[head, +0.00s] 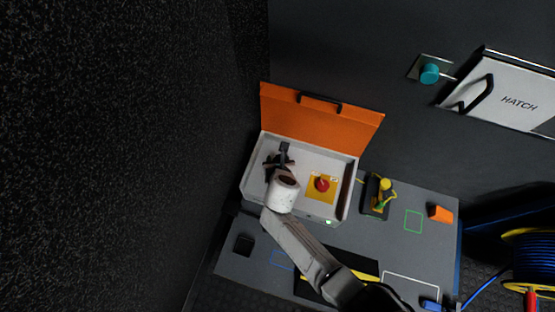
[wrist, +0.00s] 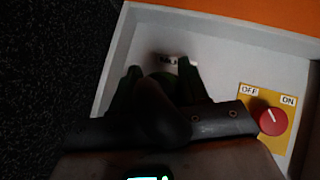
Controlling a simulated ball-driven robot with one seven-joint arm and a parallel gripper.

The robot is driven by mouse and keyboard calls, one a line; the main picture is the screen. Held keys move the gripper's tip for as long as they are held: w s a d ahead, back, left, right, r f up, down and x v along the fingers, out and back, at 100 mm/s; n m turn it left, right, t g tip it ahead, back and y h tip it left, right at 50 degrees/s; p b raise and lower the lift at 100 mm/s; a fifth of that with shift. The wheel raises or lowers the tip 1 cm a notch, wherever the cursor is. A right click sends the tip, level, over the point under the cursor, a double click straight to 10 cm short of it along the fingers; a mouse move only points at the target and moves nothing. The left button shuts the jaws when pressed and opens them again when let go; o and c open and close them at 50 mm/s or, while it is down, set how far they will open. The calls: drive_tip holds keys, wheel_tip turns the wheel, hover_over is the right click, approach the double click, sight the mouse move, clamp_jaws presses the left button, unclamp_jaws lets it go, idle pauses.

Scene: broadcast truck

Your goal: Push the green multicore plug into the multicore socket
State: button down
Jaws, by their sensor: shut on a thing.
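My gripper (head: 279,163) is over the left part of the open white box, in front of the raised orange lid. In the wrist view, my gripper (wrist: 155,85) is shut on a dark green piece, which I take for the green multicore plug (wrist: 150,92). The plug is in deep shadow and mostly hidden by the fingers. A small pale fitting with dark marks (wrist: 169,60) shows just beyond the fingertips, possibly the multicore socket. I cannot tell whether plug and fitting touch.
The white box (head: 250,186) has a red OFF/ON knob (head: 322,184) on a yellow plate, right of my gripper. The orange lid (head: 310,115) stands open behind. A yellow-topped device (head: 384,187), an orange block (head: 440,213) and an empty green outline (head: 413,221) are farther right.

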drive_tip(key=shift+f+b, duration=1.2)
drive_tip(key=shift+f, duration=0.2)
drive_tip(key=shift+c, duration=2.4)
unclamp_jaws()
drive_tip(key=shift+f, duration=0.1)
drive_tip(key=shift+s, duration=0.1)
drive_tip(key=p+v, duration=0.6)
drive_tip(key=v, duration=0.4)
drive_tip(key=shift+s+r+p, duration=0.2)
drive_tip(key=shift+r+p, duration=0.15)
